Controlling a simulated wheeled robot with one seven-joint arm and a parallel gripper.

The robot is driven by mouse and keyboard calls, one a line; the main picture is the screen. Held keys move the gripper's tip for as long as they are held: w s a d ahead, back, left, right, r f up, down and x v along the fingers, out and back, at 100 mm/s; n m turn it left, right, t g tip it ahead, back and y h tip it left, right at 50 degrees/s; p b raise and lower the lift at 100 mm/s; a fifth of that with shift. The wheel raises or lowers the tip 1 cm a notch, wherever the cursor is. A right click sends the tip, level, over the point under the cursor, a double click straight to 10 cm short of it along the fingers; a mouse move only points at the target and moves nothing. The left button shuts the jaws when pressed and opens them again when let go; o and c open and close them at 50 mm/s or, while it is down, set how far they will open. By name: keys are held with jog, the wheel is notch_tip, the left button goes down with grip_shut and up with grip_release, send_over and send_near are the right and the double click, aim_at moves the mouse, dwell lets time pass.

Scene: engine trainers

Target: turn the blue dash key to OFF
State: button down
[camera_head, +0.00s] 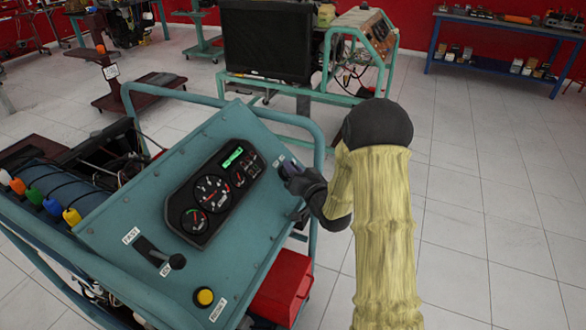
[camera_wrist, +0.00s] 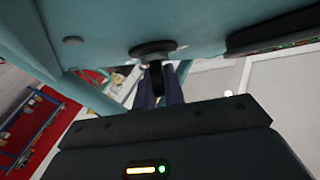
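The teal dash panel (camera_head: 140,222) tilts up in the head view. My gripper (camera_head: 292,170) is at its upper right edge, right of the gauge cluster. In the wrist view a round black switch base (camera_wrist: 152,49) sits on the panel, with a black stem pointing toward my gripper (camera_wrist: 158,88). Dark blue narrow pieces stand on both sides of the stem; I cannot tell which are fingers and which are the blue key. Whether they press on the stem is unclear. My gripper hides the key in the head view, and the key's position mark is unreadable.
The black gauge cluster (camera_head: 213,190) is left of my gripper. A black lever (camera_head: 160,252) and a yellow button (camera_head: 205,297) are lower on the panel. A teal tube frame (camera_head: 318,140) runs close behind my gripper. A red box (camera_head: 282,288) sits below right. Floor at right is clear.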

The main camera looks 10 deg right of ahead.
jog(key=shift+d+f+n+y+b, duration=0.1)
jog(key=shift+f+n+y+b, duration=0.05)
jog(key=shift+n+y+b, duration=0.35)
jog(key=shift+f+n+y+b, duration=0.1)
jog(key=shift+n+y+b, duration=0.45)
jog(key=shift+b, duration=0.25)
jog(key=n+g+y+b, duration=0.1)
jog(key=n+y+b, duration=0.1)
jog(key=n+y, duration=0.1)
jog(key=n+g+y+b, duration=0.1)
jog(key=n+g+y, duration=0.1)
jog(key=n, duration=0.2)
jog(key=n+g+y+b, duration=0.2)
jog(key=n+y, duration=0.1)
jog(key=shift+n+y, duration=0.25)
jog(key=shift+n, duration=0.1)
jog(key=shift+r+g, duration=0.2)
jog(key=shift+g, duration=0.2)
jog(key=c, duration=1.5)
grip_release()
